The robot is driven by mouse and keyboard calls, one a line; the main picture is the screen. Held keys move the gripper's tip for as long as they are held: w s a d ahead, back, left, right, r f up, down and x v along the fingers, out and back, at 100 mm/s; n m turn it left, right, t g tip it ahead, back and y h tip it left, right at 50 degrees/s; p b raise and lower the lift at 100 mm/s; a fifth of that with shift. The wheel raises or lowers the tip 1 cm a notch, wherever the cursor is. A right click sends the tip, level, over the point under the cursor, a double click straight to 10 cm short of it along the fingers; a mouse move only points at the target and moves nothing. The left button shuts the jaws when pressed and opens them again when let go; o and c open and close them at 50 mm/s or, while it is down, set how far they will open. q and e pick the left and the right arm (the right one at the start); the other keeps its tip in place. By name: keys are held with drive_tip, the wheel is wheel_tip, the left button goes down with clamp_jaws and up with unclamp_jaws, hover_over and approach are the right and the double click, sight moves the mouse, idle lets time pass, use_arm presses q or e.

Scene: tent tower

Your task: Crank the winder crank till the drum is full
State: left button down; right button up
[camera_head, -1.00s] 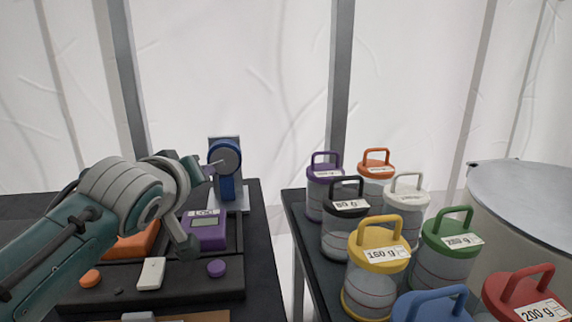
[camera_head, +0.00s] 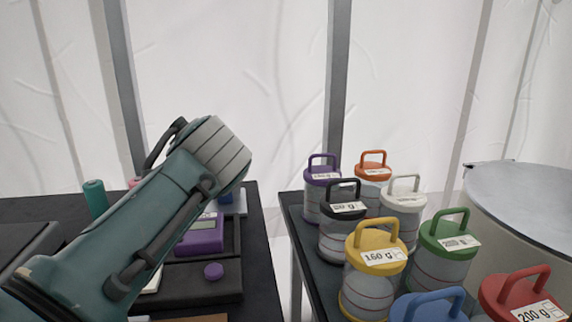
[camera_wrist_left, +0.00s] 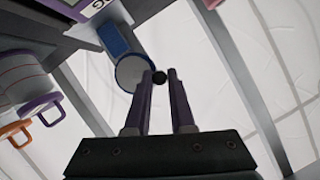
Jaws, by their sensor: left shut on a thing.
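The winder shows in the left wrist view as a blue body (camera_wrist_left: 120,40) with a round grey-faced drum (camera_wrist_left: 132,72). A dark round crank knob (camera_wrist_left: 159,78) sits beside the drum's rim. My left gripper (camera_wrist_left: 165,74) is shut on this knob, with one finger on each side of it. In the head view my left arm hides the gripper, the crank and most of the winder; only a bit of its light base plate (camera_head: 238,204) shows. How full the drum is cannot be told. My right gripper is not in view.
A purple scale (camera_head: 202,238) stands on the left table in front of the winder. Several lidded weight jars, such as the yellow one (camera_head: 372,285), crowd the right table. A large grey drum-like container (camera_head: 525,225) stands far right. A gap separates the tables.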

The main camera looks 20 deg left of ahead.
use_arm(q)
drive_tip(key=shift+w+d+r+m+y+b, duration=0.2)
drive_tip(key=shift+m+y+b, duration=0.15)
drive_tip(key=shift+m, duration=0.25)
drive_tip(key=shift+w+d+r+m+y+b, duration=0.1)
drive_tip(key=shift+d+m+y+b, duration=0.15)
drive_tip(key=shift+m+b, duration=0.3)
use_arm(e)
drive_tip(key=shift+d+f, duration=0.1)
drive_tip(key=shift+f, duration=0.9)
use_arm(q)
drive_tip(key=c, duration=0.8)
unclamp_jaws()
drive_tip(key=shift+o, duration=0.2)
drive_tip(key=shift+r, duration=0.15)
